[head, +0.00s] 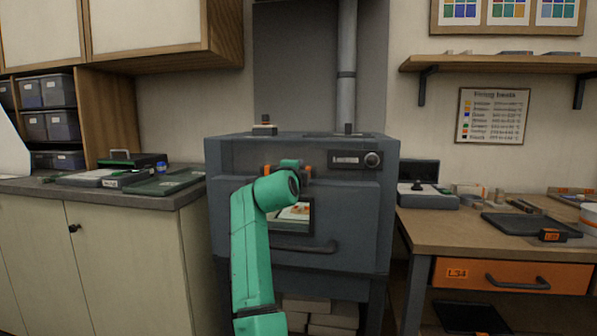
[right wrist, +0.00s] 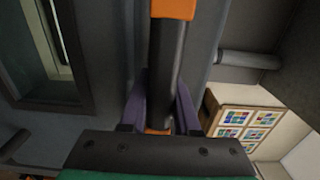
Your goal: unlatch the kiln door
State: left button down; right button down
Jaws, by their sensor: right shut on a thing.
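The grey kiln (head: 225,160) stands in the middle of the head view, its door (head: 345,215) closed against the front. The door has a small window (head: 290,228) and a dark bar handle (head: 305,248). The latch, a dark bar with orange ends, lies across the upper front; one orange end (head: 306,171) shows beside my right gripper (head: 289,167). In the right wrist view my right gripper (right wrist: 160,110) has its purple fingers on either side of the latch bar (right wrist: 163,65), shut on it. My arm hides much of the latch in the head view. My left gripper is out of view.
A cabinet with a dark worktop (head: 150,188) stands close on the left. A wooden bench (head: 470,230) with tools and an orange drawer (head: 510,274) stands on the right. A flue pipe (head: 346,70) rises behind the kiln. Pale blocks (head: 325,318) lie beneath it.

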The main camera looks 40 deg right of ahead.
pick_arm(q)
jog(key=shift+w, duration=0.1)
pick_arm(e)
jog(key=shift+f, duration=0.1)
jog(key=c, duration=0.6)
grip_release()
jog(key=shift+c, duration=0.2)
jog(key=shift+s+a, duration=0.1)
jog(key=shift+a, duration=0.1)
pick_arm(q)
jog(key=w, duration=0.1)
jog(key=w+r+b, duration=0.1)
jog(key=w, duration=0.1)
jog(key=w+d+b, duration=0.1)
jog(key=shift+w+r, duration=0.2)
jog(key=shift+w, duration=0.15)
pick_arm(e)
jog(key=v, duration=1.4)
